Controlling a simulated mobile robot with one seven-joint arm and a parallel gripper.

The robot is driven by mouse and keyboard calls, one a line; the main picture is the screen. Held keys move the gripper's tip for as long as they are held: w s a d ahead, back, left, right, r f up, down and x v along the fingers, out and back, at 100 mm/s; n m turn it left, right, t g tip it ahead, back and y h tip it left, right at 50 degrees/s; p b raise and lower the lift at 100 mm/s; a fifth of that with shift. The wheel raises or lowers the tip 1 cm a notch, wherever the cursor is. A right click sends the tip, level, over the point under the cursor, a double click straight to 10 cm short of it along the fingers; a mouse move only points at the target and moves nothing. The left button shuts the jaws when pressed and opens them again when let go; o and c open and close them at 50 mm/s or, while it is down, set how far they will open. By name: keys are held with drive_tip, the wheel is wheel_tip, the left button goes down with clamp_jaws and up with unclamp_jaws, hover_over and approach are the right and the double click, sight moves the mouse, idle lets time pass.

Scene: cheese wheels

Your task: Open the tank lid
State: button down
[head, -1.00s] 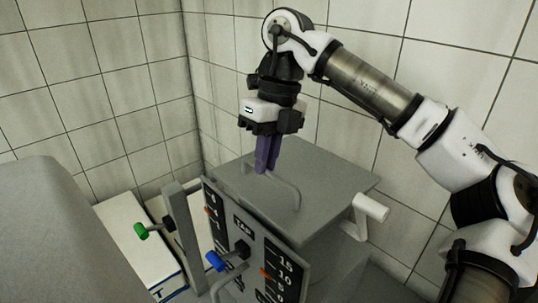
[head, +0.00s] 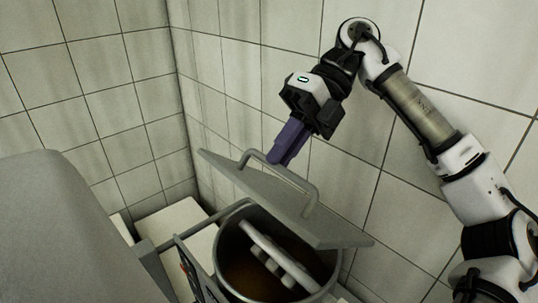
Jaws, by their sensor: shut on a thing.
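The grey square tank lid (head: 258,193) is raised and tilted above the tank, its near right corner low and its left side high. A bar handle (head: 312,195) arches from its top face. My gripper (head: 280,158) has purple fingers that reach down to the lid's handle and are shut on it. The exact grip point is partly hidden by the fingers. The round metal tank (head: 222,248) is open below, with brownish contents and a pale bar-like part (head: 268,250) inside it.
A large grey rounded body (head: 65,230) fills the left front. A grey post and panel (head: 190,272) stand at the tank's left. White boxes (head: 178,222) lie behind. Tiled walls close off the back and right.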

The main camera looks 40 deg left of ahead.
drive_tip(key=shift+w+d+r+p, duration=0.1)
drive_tip(key=shift+w+r+p, duration=0.15)
drive_tip(key=shift+w, duration=0.4)
drive_tip(key=shift+w+r+p, duration=0.15)
drive_tip(key=shift+w+r, duration=0.1)
drive_tip(key=shift+w, duration=0.4)
drive_tip(key=shift+w+d+r+p, duration=0.1)
drive_tip(key=shift+w+r+p, duration=0.15)
drive_tip(key=shift+w, duration=0.4)
drive_tip(key=c, duration=1.8)
unclamp_jaws()
drive_tip(key=shift+c, duration=0.2)
drive_tip(key=o, duration=0.4)
drive_tip(key=shift+w+f, duration=0.15)
drive_tip(key=shift+w, duration=0.15)
drive_tip(key=shift+c, duration=0.2)
drive_tip(key=shift+s, duration=0.1)
drive_tip(key=shift+r, duration=0.25)
